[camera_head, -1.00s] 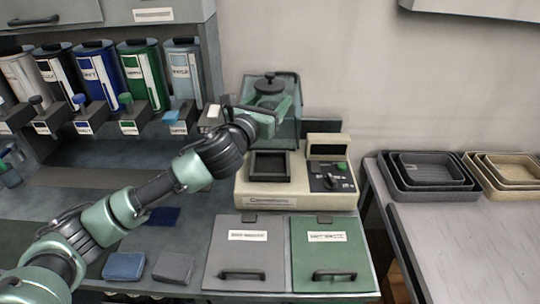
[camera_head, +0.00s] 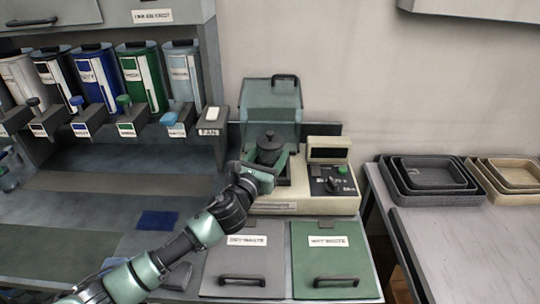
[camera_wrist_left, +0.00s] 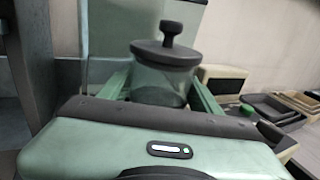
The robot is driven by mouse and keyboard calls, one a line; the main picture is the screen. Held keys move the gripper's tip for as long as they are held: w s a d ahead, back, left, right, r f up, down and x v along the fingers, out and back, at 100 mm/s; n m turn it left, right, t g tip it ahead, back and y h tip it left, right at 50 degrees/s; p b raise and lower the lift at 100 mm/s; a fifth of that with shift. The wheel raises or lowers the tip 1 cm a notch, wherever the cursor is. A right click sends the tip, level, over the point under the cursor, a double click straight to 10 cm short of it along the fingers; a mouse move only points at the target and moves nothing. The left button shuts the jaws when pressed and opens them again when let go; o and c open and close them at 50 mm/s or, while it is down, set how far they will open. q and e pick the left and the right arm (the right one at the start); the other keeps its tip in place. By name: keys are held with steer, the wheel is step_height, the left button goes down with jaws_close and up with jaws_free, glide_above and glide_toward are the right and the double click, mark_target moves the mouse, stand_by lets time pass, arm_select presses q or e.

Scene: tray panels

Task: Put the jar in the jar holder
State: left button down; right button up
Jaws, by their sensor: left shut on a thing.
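The jar (camera_head: 270,152) is clear with a dark, knobbed lid. It is upright between the fingers of my left gripper (camera_head: 268,168), which is shut on it. In the left wrist view the jar (camera_wrist_left: 163,84) sits between the green fingers. The jar is over the square dark recess of the beige machine (camera_head: 270,208), which appears to be the jar holder. My gripper and the jar hide most of the recess, so I cannot tell whether the jar touches it. My right gripper is not in view.
A clear green cover (camera_head: 270,100) stands raised behind the jar. A control panel (camera_head: 333,180) with a knob and green button is right of it. Several dispensers (camera_head: 143,80) are at the left. Nested dark trays (camera_head: 430,175) are on the right table.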

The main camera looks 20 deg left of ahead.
arm_select(q)
steer(key=shift+r, duration=0.1)
steer(key=shift+c, duration=1.6)
jaws_free()
steer(key=shift+s, duration=0.45)
steer(key=s+a+b, duration=0.1)
steer(key=s, duration=1)
steer(key=shift+a, duration=0.2)
